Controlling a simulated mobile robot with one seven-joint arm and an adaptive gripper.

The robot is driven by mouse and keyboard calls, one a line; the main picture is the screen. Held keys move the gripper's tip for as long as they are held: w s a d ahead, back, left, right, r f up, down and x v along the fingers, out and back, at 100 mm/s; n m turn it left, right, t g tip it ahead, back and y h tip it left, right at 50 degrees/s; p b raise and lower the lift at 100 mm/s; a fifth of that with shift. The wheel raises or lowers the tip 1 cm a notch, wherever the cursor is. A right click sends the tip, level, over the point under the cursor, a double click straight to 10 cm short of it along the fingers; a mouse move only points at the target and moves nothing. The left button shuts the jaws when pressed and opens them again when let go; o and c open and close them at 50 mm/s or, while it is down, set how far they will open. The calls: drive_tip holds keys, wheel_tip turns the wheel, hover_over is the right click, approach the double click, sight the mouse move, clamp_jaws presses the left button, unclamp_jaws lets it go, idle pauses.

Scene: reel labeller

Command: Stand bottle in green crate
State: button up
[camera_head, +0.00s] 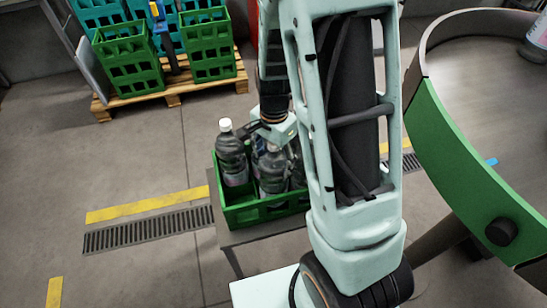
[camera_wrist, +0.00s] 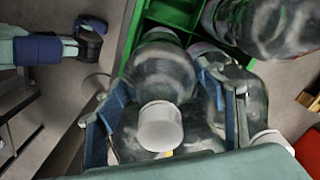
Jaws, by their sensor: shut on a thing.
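The green crate (camera_head: 265,211) stands on a low grey stand, with several clear bottles with dark tints in it. One upright bottle (camera_head: 232,158) with a white cap is at the crate's left. My gripper (camera_head: 268,134) is above the crate, partly hidden by my arm. In the wrist view its blue-grey fingers (camera_wrist: 168,118) are shut around a clear bottle with a white cap (camera_wrist: 160,127). This bottle points its cap toward the camera and its body reaches down at the crate (camera_wrist: 133,38). Whether its base rests on the crate floor is hidden.
Other bottles crowd close on the right of the held one in the wrist view, one of them large (camera_wrist: 268,25). A pallet (camera_head: 170,92) with green and teal crates stands at the back left. A round green-rimmed table (camera_head: 470,155) stands at the right.

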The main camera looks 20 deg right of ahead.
drive_tip(key=shift+w, duration=0.1)
drive_tip(key=o, duration=2.1)
wheel_tip(320, 180, up, 12)
drive_tip(key=shift+r+p, duration=0.1)
drive_tip(key=shift+p, duration=0.6)
